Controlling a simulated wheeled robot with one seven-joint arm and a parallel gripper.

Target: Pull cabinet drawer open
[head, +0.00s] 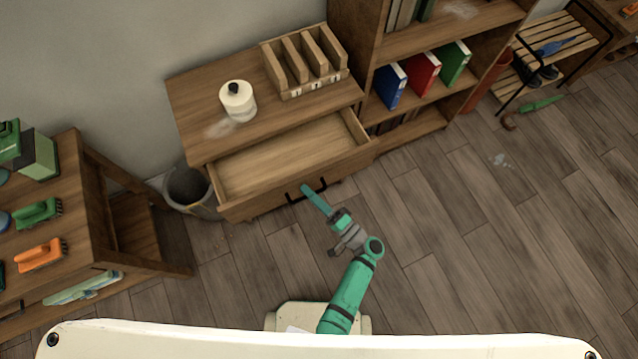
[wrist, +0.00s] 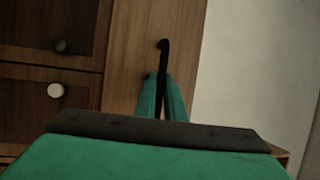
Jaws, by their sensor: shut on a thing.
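The wooden cabinet (head: 205,105) stands against the wall in the head view. Its top drawer (head: 270,165) is pulled well out, and the bare inside shows as empty. A black bar handle (head: 318,186) is on the drawer front; it also shows in the wrist view (wrist: 164,45). My green gripper (head: 305,189) reaches the handle from the front. In the wrist view my gripper (wrist: 163,82) has one finger on each side of the bar and is shut on it. The lower part of the handle is partly hidden between the fingers.
A white bottle (head: 237,101) and a wooden divided rack (head: 303,62) stand on the cabinet top. A grey bin (head: 188,187) is beside the drawer's left end. A workbench (head: 75,165) with brushes is at left, a bookshelf (head: 350,45) at right. Floor at right is mostly clear.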

